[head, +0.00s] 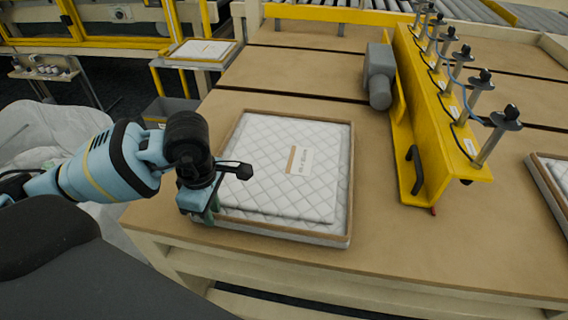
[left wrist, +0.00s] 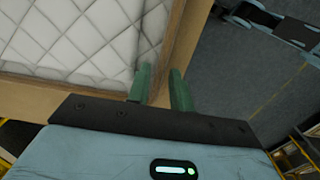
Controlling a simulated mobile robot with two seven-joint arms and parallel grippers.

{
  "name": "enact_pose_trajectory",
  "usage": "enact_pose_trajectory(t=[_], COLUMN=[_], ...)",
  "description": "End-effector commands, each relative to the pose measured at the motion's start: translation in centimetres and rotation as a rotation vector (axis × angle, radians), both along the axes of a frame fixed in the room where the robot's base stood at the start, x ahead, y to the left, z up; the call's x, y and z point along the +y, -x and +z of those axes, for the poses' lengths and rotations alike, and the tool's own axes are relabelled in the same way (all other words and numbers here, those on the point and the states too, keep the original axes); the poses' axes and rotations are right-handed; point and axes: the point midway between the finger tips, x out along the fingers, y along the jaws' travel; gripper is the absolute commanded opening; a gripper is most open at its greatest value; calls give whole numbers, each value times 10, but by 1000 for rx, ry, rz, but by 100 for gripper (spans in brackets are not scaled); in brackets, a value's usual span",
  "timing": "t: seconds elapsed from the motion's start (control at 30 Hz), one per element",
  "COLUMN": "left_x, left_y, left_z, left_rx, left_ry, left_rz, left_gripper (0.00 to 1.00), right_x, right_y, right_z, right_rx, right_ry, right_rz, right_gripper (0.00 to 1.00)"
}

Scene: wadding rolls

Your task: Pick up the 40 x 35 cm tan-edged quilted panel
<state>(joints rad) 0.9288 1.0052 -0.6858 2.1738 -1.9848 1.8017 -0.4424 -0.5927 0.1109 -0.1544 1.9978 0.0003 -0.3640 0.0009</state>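The tan-edged quilted panel (head: 340,190) lies flat on the brown table in the head view. It is white with a diamond stitch and a tan border, and a label (head: 299,160) is on the quilted top. My left gripper (head: 212,212) is at the panel's near left corner, low at its left edge. In the left wrist view the two green fingers (left wrist: 160,85) stand a narrow gap apart, one on each side of a tan strip beside the quilted surface (left wrist: 85,35). Whether they press on the edge is not clear. My right gripper is not in view.
The brown table (head: 430,255) is clear to the right of the panel. A yellow bracket (head: 425,130) with several upright posts stands further right. Another edged panel (head: 553,180) is cut off at the right. A framed white panel (head: 202,50) lies on a stand behind.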

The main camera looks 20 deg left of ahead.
Motion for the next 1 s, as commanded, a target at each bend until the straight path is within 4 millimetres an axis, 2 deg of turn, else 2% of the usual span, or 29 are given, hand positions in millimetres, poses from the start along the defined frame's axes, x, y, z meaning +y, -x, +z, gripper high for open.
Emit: enact_pose_trajectory(t=[0.1, 0.27, 0.67, 0.77, 1.0], left_x=[0, 0, 0, -1, 0], left_y=[0, 0, -1, -2, -2], left_z=[0, 0, 4, 14, 59], left_rx=[0, 0, -3, -7, -9], left_ry=[0, 0, 1, 2, 2], left_rz=[0, 0, 0, 0, 0], left_gripper=[19, 0, 0, 0, 0], right_x=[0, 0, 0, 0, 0], right_y=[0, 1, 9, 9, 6], right_z=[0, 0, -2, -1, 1], right_rx=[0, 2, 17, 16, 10], right_ry=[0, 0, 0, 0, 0], right_rz=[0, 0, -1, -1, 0], right_gripper=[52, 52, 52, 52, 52])
